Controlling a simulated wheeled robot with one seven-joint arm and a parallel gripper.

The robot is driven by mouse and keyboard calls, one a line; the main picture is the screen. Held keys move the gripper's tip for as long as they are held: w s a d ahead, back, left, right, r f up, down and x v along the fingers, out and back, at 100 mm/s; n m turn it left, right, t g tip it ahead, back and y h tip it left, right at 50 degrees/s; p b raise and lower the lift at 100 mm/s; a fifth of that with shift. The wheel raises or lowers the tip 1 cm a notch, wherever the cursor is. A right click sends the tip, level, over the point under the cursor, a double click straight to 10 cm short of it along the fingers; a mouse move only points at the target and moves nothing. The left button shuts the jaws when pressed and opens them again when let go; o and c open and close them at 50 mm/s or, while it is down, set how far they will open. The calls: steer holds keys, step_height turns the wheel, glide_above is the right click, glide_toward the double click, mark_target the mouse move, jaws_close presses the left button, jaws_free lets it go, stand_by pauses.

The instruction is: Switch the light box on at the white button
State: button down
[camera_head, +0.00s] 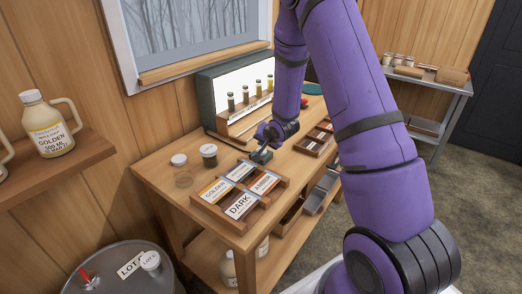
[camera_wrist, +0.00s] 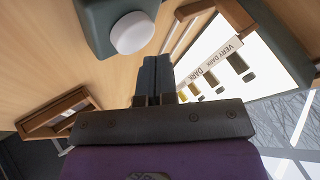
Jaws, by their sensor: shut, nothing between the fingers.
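The light box (camera_head: 208,92) is a dark green case with a bright white panel, at the back of the wooden table under the window. Its white panel also shows at the right of the wrist view (camera_wrist: 263,22), behind a rack of labelled syrup vials. The round white button (camera_wrist: 132,33) sits on a grey-green housing (camera_wrist: 93,22) at the top of the wrist view; my arm hides it in the head view. My gripper (camera_wrist: 158,60) is shut and empty. Its fingertips appear just below and right of the button, and I cannot tell whether they touch the housing.
A vial rack (camera_head: 240,122) stands before the light box. Two small jars, one clear (camera_head: 182,172) and one dark (camera_head: 209,155), and a tray of grade cards (camera_head: 238,219) are on the table's left half. More wooden trays (camera_head: 314,142) lie right of my gripper.

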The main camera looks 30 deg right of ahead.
steer(key=shift+r, duration=3)
